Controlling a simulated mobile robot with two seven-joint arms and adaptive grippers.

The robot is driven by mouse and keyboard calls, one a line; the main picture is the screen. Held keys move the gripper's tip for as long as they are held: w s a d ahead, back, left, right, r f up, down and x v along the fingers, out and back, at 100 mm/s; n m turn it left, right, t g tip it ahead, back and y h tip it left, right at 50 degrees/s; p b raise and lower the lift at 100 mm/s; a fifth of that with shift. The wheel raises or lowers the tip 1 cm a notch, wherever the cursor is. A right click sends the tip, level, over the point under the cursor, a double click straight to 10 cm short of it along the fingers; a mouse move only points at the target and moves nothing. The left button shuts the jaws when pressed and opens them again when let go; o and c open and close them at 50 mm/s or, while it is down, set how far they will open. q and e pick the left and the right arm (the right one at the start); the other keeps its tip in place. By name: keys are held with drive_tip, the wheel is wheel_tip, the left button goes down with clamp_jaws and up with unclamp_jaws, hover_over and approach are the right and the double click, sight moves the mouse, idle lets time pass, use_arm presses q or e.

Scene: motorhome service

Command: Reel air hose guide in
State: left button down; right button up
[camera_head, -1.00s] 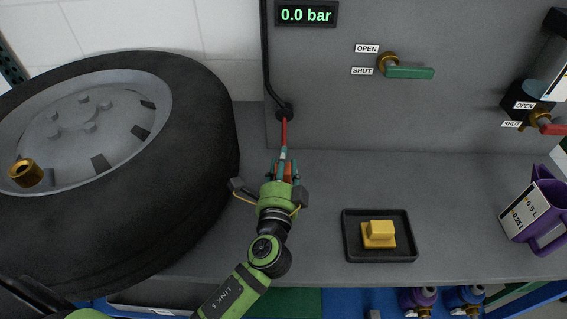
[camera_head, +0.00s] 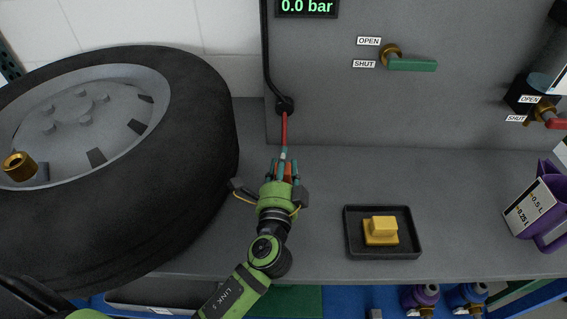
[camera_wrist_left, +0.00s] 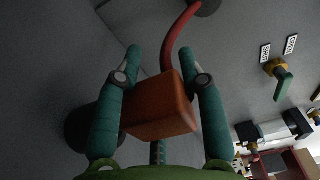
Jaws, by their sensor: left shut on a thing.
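The red air hose (camera_head: 284,130) comes out of a dark round outlet (camera_head: 284,106) in the grey panel and runs down to my left gripper (camera_head: 283,170). In the left wrist view the hose (camera_wrist_left: 170,42) curves down to an orange-brown block (camera_wrist_left: 158,106). My left gripper (camera_wrist_left: 165,90) has its two teal fingers on either side of this block and is shut on it. The block is mostly hidden by the fingers in the head view. My right gripper is not in view.
A large tyre (camera_head: 205,150) lies at the left. A black tray (camera_head: 352,248) with a yellow block (camera_head: 381,231) sits right of my arm. A green valve lever (camera_head: 412,65) is on the panel. A purple jug (camera_head: 545,212) stands at the right. The bench between is clear.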

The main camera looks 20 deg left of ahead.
use_arm(q)
drive_tip(key=shift+f+b, duration=0.95)
drive_tip(key=shift+f, duration=0.1)
drive_tip(key=c, duration=0.7)
unclamp_jaws()
drive_tip(key=shift+o, duration=0.2)
drive_tip(key=shift+s, duration=0.1)
